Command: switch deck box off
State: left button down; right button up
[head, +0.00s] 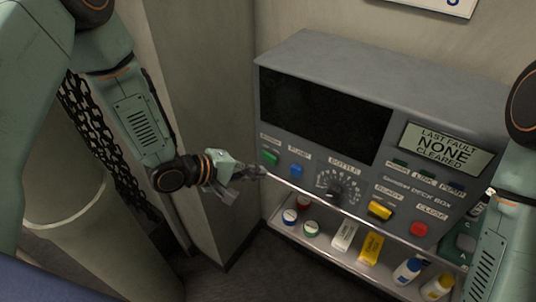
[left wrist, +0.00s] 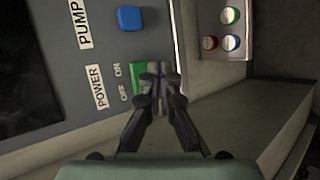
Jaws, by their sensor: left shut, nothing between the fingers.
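The grey deck box (head: 300,55) stands against the wall, its sloping panel facing me. Its green power switch (head: 269,158) is at the panel's left end. In the left wrist view the switch (left wrist: 136,76) sits beside the words POWER, ON and OFF, partly covered by my fingers. I cannot tell which way it is tipped. My left gripper (head: 262,171) is shut and empty, with its fingertips (left wrist: 156,70) right by the switch. Whether they touch it is unclear. My right gripper does not show; only part of that arm is at the right edge.
A blue pump button (head: 297,171), a dial (head: 337,190), a yellow switch (head: 380,211) and a red button (head: 419,229) share the panel. The large screen (head: 325,112) is dark; a small display (head: 443,146) reads LAST FAULT NONE CLEARED. Below, a shelf holds several bottles and boxes behind a rail.

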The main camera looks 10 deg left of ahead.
pick_arm(q)
jog(key=s, duration=0.2)
jog(key=shift+s+a+p, duration=0.35)
jog(key=shift+s+p, duration=0.05)
jog(key=shift+w, duration=0.1)
jog(key=shift+s, duration=0.2)
